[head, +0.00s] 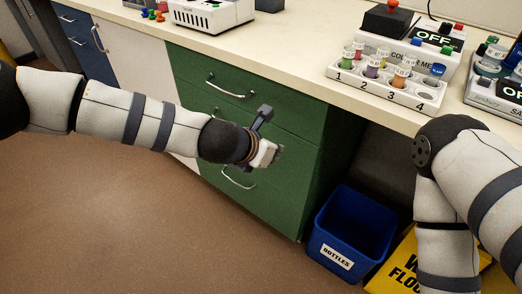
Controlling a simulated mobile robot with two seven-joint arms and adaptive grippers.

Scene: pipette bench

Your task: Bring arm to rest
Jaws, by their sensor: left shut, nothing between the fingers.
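My left arm (110,108) reaches in from the left, roughly level, above the floor and in front of the green drawer cabinet. My left gripper (272,152) is at its end, below the bench top's edge. It is shut and holds nothing. It covers part of the drawer front and its lower handle; whether it touches the cabinet I cannot tell. My right arm (450,190) shows at the right, bent in front of the bench edge. My right gripper is outside the picture.
The bench top (290,55) carries a numbered rack (385,96) with several vials, and devices with displays reading OFF. A green drawer cabinet (285,190) stands below. A blue bin (350,235) labelled BOTTLES and a yellow floor sign (395,275) are at lower right. Floor at left is clear.

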